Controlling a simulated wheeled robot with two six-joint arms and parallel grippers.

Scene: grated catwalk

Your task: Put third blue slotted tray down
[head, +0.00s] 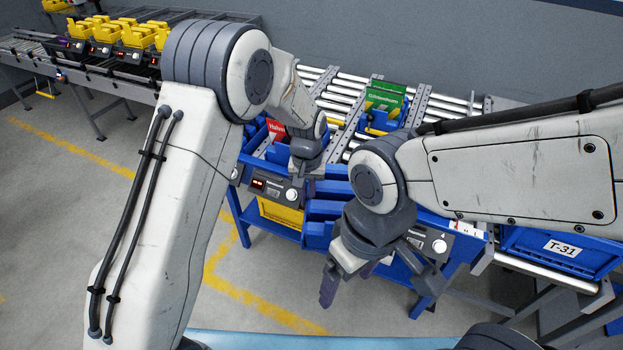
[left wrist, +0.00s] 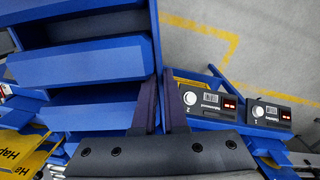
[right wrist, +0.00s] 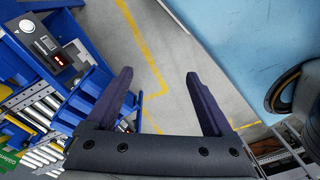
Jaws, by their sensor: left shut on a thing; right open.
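A blue slotted tray (head: 322,209) shows in the head view in front of the rack, below my left gripper (head: 307,172). In the left wrist view the tray (left wrist: 80,70) fills the upper left, with several slots across it. My left gripper (left wrist: 163,88) is shut on the tray's side wall there. The head view does not show clearly whether the tray touches the rack beneath. My right gripper (head: 377,280) is open and empty in front of the rack. In the right wrist view its fingers (right wrist: 158,76) are spread over bare floor.
The blue rack carries boxes with displays (head: 272,188) along its front. A roller conveyor (head: 340,85) with red and green cartons (head: 384,97) lies behind. A blue T-31 bin (head: 562,249) stands at right. Yellow trays (head: 130,35) sit at far left. Floor in front is clear.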

